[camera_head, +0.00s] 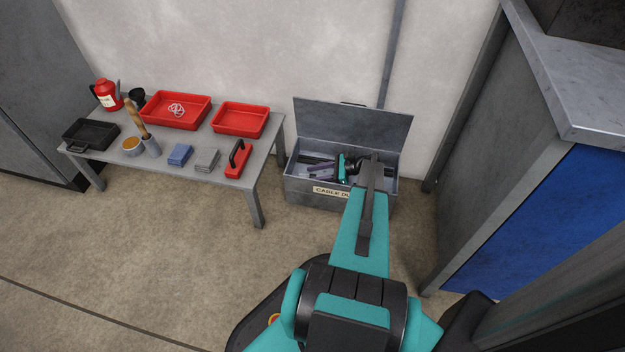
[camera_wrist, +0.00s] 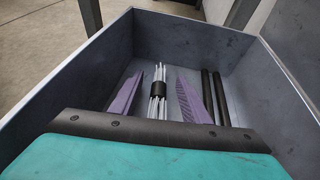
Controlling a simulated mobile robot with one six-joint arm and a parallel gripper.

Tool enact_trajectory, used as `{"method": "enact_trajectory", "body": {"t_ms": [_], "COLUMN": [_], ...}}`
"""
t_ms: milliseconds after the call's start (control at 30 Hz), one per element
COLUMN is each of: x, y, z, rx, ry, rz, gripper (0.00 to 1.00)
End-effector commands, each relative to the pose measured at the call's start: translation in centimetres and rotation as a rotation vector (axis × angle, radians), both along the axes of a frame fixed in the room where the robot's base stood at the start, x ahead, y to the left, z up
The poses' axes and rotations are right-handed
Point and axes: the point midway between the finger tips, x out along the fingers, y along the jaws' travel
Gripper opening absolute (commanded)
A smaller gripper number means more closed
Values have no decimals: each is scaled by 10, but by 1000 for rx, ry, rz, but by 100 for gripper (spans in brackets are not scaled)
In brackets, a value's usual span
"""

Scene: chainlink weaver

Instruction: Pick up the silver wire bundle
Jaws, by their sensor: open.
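The silver wire bundle (camera_wrist: 161,74) lies on the floor of the grey metal box (camera_head: 300,184), with a black band around its middle. It shows in the wrist view between the two purple fingers of my gripper (camera_wrist: 160,85). The fingers are apart, one to the left and one to the right of the bundle. I cannot tell whether they touch it or how far above the floor they are. In the head view my gripper (camera_head: 322,170) is down inside the box, and my arm hides part of the box; I cannot make out the bundle there.
Two black rods (camera_wrist: 213,92) lie to the right of the fingers. The box walls stand close around my gripper, and its lid (camera_head: 352,122) is raised. A table (camera_head: 225,185) with red trays (camera_head: 240,120) and tools stands to the left. A grey and blue cabinet (camera_head: 555,235) stands right.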

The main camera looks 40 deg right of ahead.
Motion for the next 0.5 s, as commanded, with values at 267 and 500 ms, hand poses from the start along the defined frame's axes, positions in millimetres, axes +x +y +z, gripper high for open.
{"method": "enact_trajectory", "body": {"t_ms": [267, 500], "x": [11, 11], "y": [10, 10], "z": [-6, -6], "rx": [0, 0], "ry": [1, 2], "rz": [0, 1], "gripper": [42, 42]}}
